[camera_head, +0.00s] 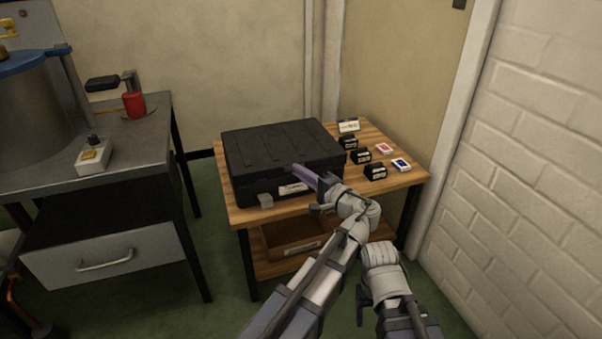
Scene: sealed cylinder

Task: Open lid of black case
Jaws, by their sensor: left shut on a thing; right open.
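The black case (275,142) lies on the wooden table with its ribbed lid on top, and the lid looks closed. A pale latch (265,200) and a white label (290,188) show on its front. My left gripper (306,180) reaches to the case's front right and is shut at the lid's front edge. Its fingers and wrist hide part of the case's front, so the exact grip is hard to see. My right gripper (366,298) is open and empty, low in front of the table and apart from the case.
Several small black boxes (361,154), a red-and-white pack (384,148), a blue-and-white pack (401,164) and a small sign (348,126) stand right of the case. The wooden table (405,184) has a lower shelf. A metal workbench (145,135) is at left, a brick wall (530,170) at right.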

